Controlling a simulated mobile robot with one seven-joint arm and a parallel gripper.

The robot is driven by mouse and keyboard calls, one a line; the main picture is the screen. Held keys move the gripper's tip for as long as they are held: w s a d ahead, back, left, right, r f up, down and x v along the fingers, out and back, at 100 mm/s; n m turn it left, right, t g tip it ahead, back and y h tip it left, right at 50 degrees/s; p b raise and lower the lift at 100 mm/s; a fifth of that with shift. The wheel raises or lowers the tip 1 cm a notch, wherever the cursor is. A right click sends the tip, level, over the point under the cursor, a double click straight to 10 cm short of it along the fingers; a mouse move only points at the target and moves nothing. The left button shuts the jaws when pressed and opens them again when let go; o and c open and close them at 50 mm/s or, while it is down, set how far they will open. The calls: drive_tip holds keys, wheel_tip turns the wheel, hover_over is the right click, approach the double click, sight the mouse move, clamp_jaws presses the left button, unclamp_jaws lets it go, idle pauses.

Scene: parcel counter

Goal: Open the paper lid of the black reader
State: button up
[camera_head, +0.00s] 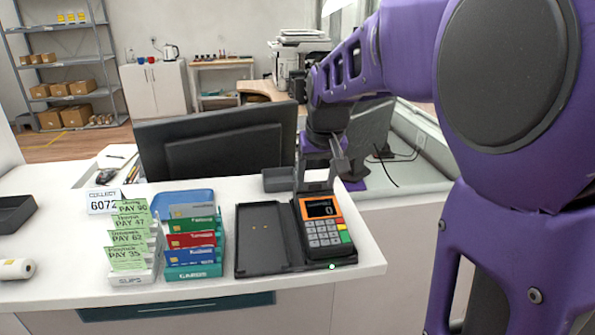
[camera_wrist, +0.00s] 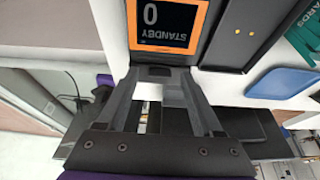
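The black card reader (camera_head: 324,237) has an orange-framed screen showing 0 and a keypad with coloured keys. It stands at the right of a dark base on the counter. Its dark grey paper lid (camera_head: 317,187) is at the rear end, behind the screen; its exact angle is hard to tell. In the wrist view, the reader's screen (camera_wrist: 166,22) reads STANDBY, upside down. My gripper (camera_head: 321,172) is just behind and above the reader, at the lid. Its two fingers (camera_wrist: 161,82) are apart, one towards each side of the reader's rear end; contact is unclear.
A dark tray (camera_head: 262,238) lies left of the reader. Further left are a card rack (camera_head: 193,272), a slip holder (camera_head: 133,276) and a blue tray (camera_head: 183,198). A monitor (camera_head: 220,140) stands behind. The counter's front edge is close to the reader.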

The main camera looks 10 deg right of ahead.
sight(313, 183)
clamp_jaws()
drive_tip(key=shift+r, duration=0.1)
drive_tip(key=r+g+p, duration=0.1)
drive_tip(key=p, duration=0.4)
drive_tip(key=shift+w+r, duration=0.15)
drive_tip(key=shift+w, duration=0.25)
drive_tip(key=w+g+p, duration=0.1)
drive_tip(key=g+p, duration=0.1)
drive_tip(key=p, duration=0.2)
drive_tip(key=shift+w+r, duration=0.1)
drive_tip(key=shift+r, duration=0.1)
drive_tip(key=shift+w+f+g+p, duration=0.1)
drive_tip(key=shift+w+g+p, duration=0.65)
drive_tip(key=shift+g, duration=0.45)
drive_tip(key=shift+w+g, duration=1.15)
drive_tip(key=shift+g, duration=0.55)
